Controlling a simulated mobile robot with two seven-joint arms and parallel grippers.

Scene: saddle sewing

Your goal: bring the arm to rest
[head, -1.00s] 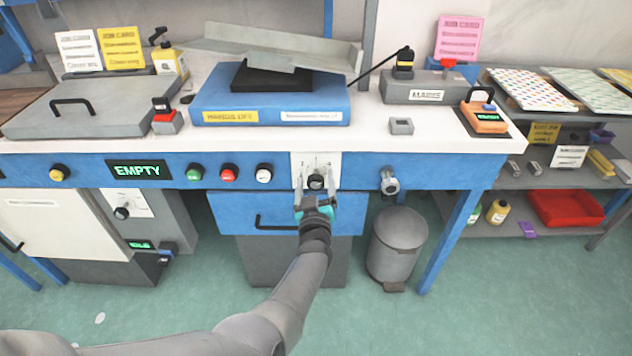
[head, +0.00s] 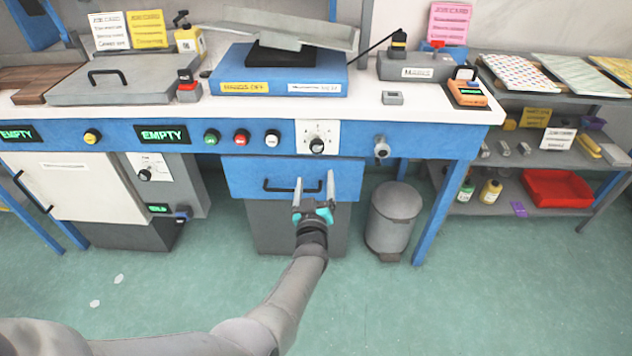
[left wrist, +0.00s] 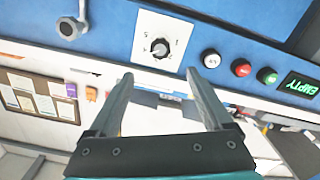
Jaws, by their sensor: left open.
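My left gripper (head: 314,188) is open and empty, with its two fingers apart and pointing at the blue drawer (head: 235,178) under the bench. In the head view it overlaps the drawer's dark handle (head: 281,186), and I cannot tell the exact gap. The black dial knob (head: 317,145) on its white plate shows above the fingertips, clear of them. In the left wrist view the open fingers (left wrist: 163,88) frame the white plate and knob (left wrist: 160,47), with nothing between them. My right gripper is not in view.
The blue bench front (head: 400,140) carries several buttons and an EMPTY display (head: 163,134). A grey bin (head: 393,218) stands right of my gripper. A white cabinet (head: 82,195) is at left. A shelf with a red tray (head: 558,188) is at right.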

